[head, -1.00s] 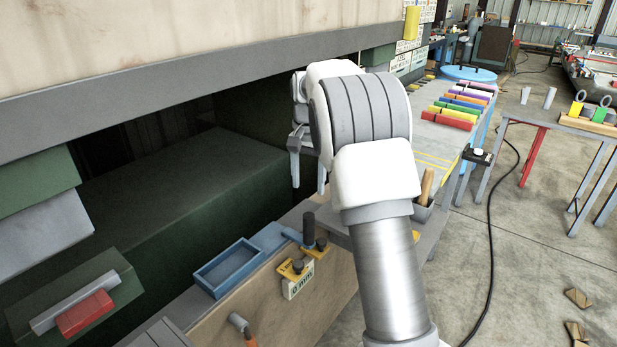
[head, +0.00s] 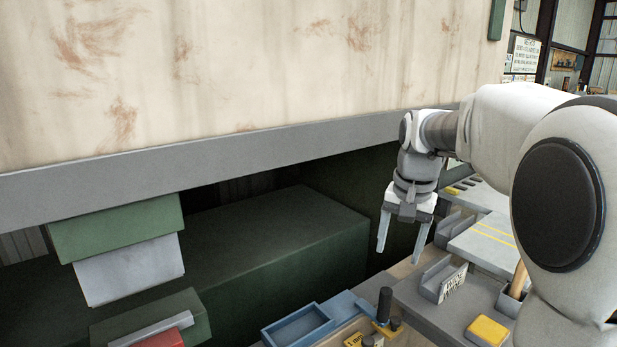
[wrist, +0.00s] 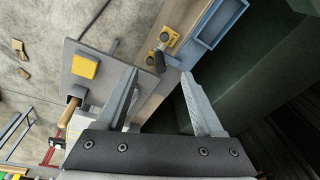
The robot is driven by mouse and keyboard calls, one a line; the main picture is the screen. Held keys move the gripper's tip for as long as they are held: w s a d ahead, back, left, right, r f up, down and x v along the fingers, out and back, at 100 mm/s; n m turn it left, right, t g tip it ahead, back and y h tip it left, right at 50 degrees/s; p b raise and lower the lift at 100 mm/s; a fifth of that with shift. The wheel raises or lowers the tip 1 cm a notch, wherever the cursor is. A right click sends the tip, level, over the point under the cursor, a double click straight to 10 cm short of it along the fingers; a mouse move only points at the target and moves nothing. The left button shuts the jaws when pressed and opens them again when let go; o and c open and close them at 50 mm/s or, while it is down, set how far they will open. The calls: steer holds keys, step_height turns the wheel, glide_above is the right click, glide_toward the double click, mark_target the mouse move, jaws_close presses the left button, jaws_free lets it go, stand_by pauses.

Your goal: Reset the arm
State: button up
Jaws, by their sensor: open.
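My gripper (head: 403,250) hangs with its fingers pointing down, in front of the dark opening under the rusty cream panel. Its two fingers stand apart with nothing between them. In the wrist view my gripper (wrist: 160,88) is also open and empty. Past its fingertips, and apart from them, are the wooden ledge (wrist: 163,75) and a dark-handled tool on a yellow holder. My arm reaches in from the right in the head view, bent at the elbow.
A blue tray (head: 297,329) and a dark upright handle (head: 384,305) stand below the gripper. A yellow block (head: 487,331) lies on a grey shelf to the right. A green box (head: 118,226) hangs at left. The cream panel's grey lower edge (head: 250,147) runs above the opening.

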steer(key=s+a+f+n+t, duration=0.1)
steer(key=s+n, duration=0.2)
steer(key=s, duration=0.9)
steer(key=s+a+f+n+t, duration=0.1)
steer(key=s+a+n+t, duration=0.1)
steer(key=s, duration=1)
steer(key=shift+a+n+t, duration=0.3)
steer(key=shift+n, duration=0.1)
steer(key=shift+d, duration=0.15)
